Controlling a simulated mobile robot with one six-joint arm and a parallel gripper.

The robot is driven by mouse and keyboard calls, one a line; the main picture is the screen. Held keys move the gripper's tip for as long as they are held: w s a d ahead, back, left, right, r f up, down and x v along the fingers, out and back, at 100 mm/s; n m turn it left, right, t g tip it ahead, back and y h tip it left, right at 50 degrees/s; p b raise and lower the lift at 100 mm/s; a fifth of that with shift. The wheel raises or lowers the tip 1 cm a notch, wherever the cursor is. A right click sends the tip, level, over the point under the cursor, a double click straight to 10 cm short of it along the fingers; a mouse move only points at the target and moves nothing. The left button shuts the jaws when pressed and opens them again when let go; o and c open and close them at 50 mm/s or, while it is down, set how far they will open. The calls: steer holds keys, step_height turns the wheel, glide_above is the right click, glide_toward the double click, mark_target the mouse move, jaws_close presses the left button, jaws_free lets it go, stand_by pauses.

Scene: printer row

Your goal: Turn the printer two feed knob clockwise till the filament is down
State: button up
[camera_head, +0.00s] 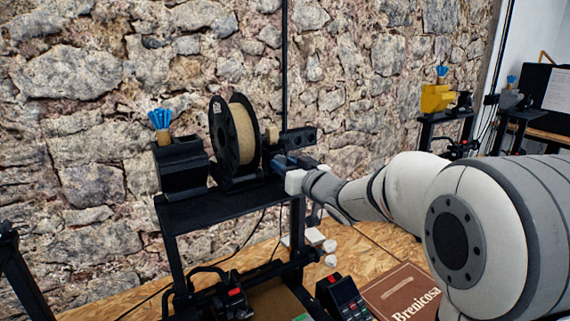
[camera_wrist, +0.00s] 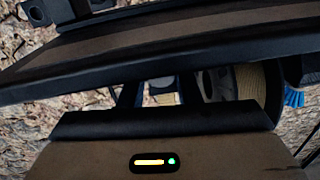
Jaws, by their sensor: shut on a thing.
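Printer two's black frame (camera_head: 215,208) stands in the middle of the head view, with a spool of beige filament (camera_head: 244,133) upright on its top shelf. A dark feed unit (camera_head: 299,138) sits right of the spool. My gripper (camera_head: 284,163) reaches in from the right, just below and in front of this unit. It is shut on the feed knob, which the gripper hides. The filament's end cannot be made out. The wrist view shows the spool (camera_wrist: 250,80) behind dark bars, and a small indicator (camera_wrist: 152,162) with a yellow bar and a green dot.
A black bin (camera_head: 181,166) with a blue-tufted item (camera_head: 160,122) stands left of the spool. A stone wall is close behind. A brown box (camera_head: 402,292) and a control panel (camera_head: 341,298) lie below my arm. Another printer with a yellow part (camera_head: 436,97) stands at the far right.

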steer(key=o, duration=1)
steer(key=shift+c, duration=0.2)
steer(key=b+v, duration=0.1)
steer(key=v, duration=0.7)
